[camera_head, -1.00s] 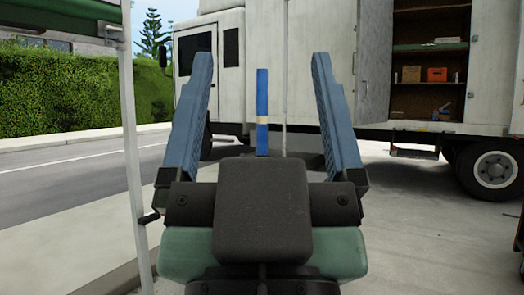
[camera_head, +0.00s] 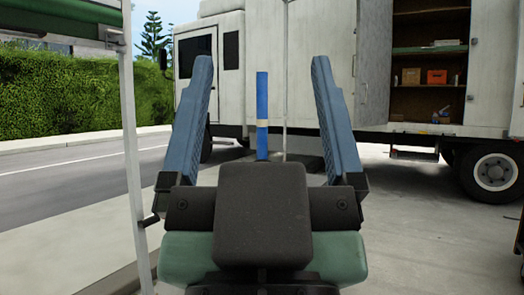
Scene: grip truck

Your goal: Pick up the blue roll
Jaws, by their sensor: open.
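The blue roll (camera_head: 262,97) stands upright as a narrow blue cylinder with a pale band around it below its middle. In the head view it shows between the two fingers of my gripper (camera_head: 262,70), farther off than the fingers. Its lower end is hidden behind the dark body of my gripper. My gripper is open, with two long blue-grey fingers apart and nothing between them that they touch. I cannot tell how far the roll is from the fingertips.
A white truck (camera_head: 286,60) stands behind, with an open side compartment (camera_head: 428,98) holding shelves and small boxes. A thin pale pole (camera_head: 285,75) rises just right of the roll. A white post (camera_head: 130,150) stands at the left.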

